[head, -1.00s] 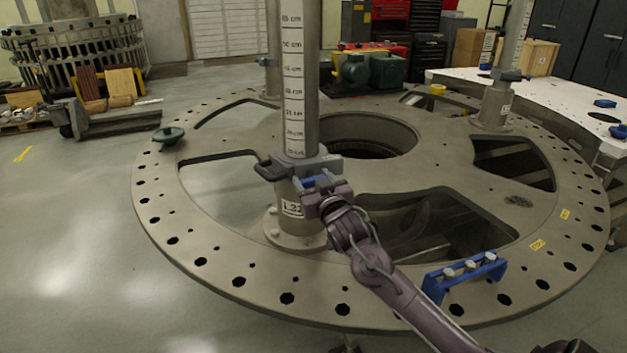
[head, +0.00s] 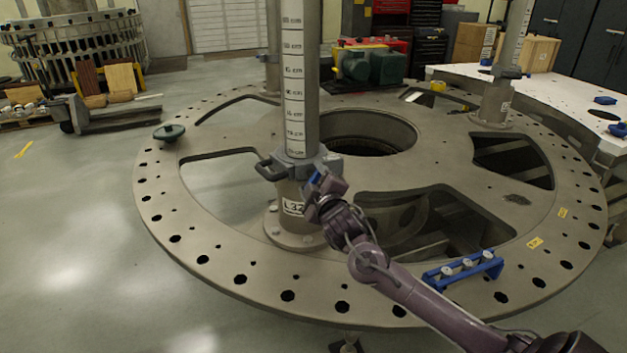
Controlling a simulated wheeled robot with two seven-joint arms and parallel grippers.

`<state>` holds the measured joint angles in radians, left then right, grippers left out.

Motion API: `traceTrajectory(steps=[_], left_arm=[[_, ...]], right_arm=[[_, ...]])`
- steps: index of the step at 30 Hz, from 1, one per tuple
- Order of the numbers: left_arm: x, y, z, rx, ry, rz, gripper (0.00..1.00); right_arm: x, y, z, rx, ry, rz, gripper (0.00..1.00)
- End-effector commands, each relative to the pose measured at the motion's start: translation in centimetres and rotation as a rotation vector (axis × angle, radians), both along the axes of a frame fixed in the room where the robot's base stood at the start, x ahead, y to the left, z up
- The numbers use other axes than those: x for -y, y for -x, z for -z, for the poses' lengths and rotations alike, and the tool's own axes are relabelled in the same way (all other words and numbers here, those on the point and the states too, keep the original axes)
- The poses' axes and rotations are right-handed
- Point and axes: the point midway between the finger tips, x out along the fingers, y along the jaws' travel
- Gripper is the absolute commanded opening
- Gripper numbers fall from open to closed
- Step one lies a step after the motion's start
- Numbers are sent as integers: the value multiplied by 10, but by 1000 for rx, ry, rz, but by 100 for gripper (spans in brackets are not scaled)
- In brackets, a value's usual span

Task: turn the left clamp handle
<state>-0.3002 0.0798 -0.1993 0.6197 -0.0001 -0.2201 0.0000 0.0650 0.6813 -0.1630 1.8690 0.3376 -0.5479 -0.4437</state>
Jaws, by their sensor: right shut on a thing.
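The grey clamp (head: 299,163) sits around the front upright post (head: 293,70), just above its base labelled L22 (head: 292,207). A dark loop-shaped grip (head: 264,170) sticks out on the clamp's left side. My right gripper (head: 319,183) is at the front right of the clamp, tilted, with its blue finger parts against it. It is shut on the clamp handle, which is mostly hidden behind the fingers. My left gripper is not in view.
The round turret plate (head: 220,262) has wide cut-outs and rim holes. Another post with a clamp (head: 494,102) stands at right. A white-topped table (head: 550,95) is beyond.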

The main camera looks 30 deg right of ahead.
Motion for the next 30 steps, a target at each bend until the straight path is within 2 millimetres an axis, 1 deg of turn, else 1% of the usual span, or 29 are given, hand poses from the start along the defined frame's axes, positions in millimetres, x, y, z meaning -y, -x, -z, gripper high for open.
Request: traceTrajectory(steps=[6, 15, 22, 30], left_arm=[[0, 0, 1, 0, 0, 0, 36], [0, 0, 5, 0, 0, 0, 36], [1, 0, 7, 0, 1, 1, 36], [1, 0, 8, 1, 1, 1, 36]], right_arm=[[0, 0, 0, -59, 195, -1, 34], [-1, 0, 0, -126, 408, -1, 34], [-1, 0, 1, -158, 507, -1, 34], [-1, 0, 1, -173, 551, -2, 34]])
